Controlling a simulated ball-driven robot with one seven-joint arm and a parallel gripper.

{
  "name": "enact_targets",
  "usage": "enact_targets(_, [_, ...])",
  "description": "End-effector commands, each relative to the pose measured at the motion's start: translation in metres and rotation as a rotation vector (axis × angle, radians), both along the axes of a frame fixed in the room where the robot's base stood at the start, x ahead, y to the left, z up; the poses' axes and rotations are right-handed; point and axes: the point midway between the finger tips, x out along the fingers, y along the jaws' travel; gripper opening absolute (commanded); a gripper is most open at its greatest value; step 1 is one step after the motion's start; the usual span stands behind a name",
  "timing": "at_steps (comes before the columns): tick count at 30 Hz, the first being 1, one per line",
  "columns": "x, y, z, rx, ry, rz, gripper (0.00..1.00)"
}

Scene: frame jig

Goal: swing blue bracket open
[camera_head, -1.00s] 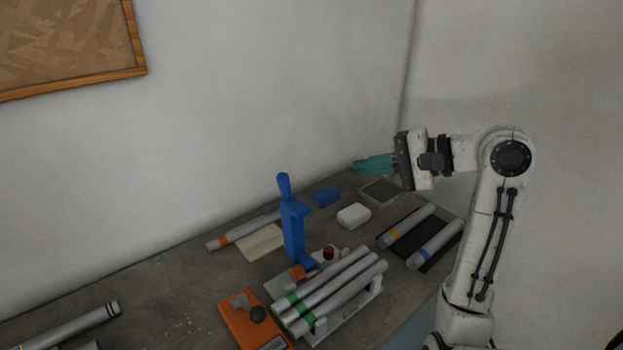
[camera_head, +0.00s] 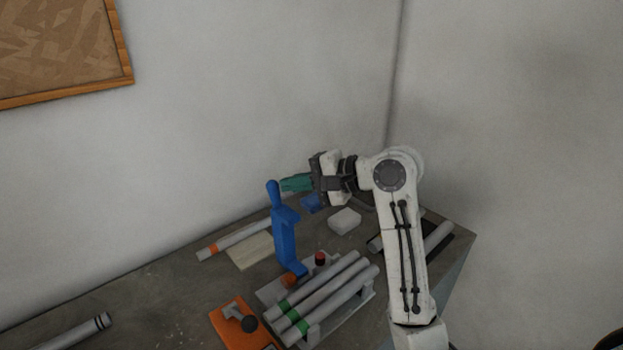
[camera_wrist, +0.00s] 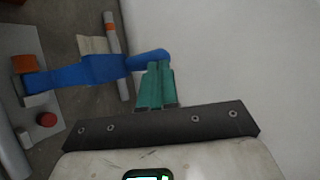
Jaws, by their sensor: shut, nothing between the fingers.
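The blue bracket (camera_head: 284,236) stands upright on the bench, at the back end of a light jig with tubes. A rounded knob tops it. In the wrist view the blue bracket (camera_wrist: 90,73) runs across the left half, its knob end at the fingertips. My gripper (camera_head: 284,184) is shut and empty, its green fingers close to the right of the bracket's knob. In the wrist view my gripper (camera_wrist: 155,68) has its fingers together, overlapping the knob end. I cannot tell whether they touch it.
Several grey tubes with green bands (camera_head: 325,290) lie in the jig. An orange block with a dark knob (camera_head: 231,318) is in front. A red button (camera_head: 320,258), a white block (camera_head: 345,221) and a beige pad (camera_head: 251,251) are nearby. The wall rises behind the bench.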

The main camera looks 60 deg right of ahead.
Motion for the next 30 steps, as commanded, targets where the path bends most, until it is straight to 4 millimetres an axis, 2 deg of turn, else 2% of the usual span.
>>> enact_targets(14, [0.006, 0.001, -0.002, 0.000, 0.000, 0.000, 0.00])
enact_targets(23, [0.024, -0.003, -0.006, 0.002, 0.002, 0.002, 0.00])
enact_targets(30, [0.025, -0.004, -0.009, 0.000, 0.001, 0.000, 0.00])
